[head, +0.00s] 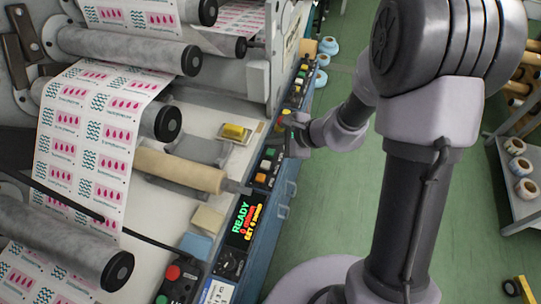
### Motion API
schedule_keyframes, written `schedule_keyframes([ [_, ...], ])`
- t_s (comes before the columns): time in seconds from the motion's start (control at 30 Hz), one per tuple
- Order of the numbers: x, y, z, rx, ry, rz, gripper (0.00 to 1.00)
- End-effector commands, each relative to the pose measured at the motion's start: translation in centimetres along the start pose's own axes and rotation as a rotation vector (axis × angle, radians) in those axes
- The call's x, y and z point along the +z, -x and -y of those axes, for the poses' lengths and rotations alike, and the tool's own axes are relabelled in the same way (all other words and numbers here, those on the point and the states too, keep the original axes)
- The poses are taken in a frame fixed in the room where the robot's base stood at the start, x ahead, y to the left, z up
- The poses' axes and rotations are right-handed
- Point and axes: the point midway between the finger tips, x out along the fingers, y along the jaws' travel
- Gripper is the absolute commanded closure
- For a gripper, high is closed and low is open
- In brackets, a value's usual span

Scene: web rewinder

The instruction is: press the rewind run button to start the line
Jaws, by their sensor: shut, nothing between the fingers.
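The control strip (270,150) runs along the machine's front edge with several green, orange and yellow buttons. A red button (172,272) and a green button (162,299) are on a panel at the lower left. Labels are too small to read, so I cannot tell which is the rewind run button.
A display (244,219) shows READY in green with red and yellow lines below. The printed web (85,130) passes over grey rollers (130,50) at left. A tan core (180,168) points toward the strip.

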Motion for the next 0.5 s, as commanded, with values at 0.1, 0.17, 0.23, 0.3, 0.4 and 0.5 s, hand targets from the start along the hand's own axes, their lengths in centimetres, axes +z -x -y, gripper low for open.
schedule_keyframes([
  [0.1,-1.07,-1.46,-1.04,-0.001,0.002,0.000,1.00],
  [0.17,-1.23,-1.68,-1.20,-0.001,0.002,0.000,1.00],
  [0.23,-1.28,-1.74,-1.25,-0.001,0.002,0.000,1.00],
  [0.3,-1.23,-1.68,-1.20,-0.001,0.002,0.000,1.00],
  [0.4,-1.17,-1.59,-1.13,-0.001,0.002,0.000,1.00],
  [0.5,-1.16,-1.58,-1.12,-0.001,0.002,0.000,1.00],
])
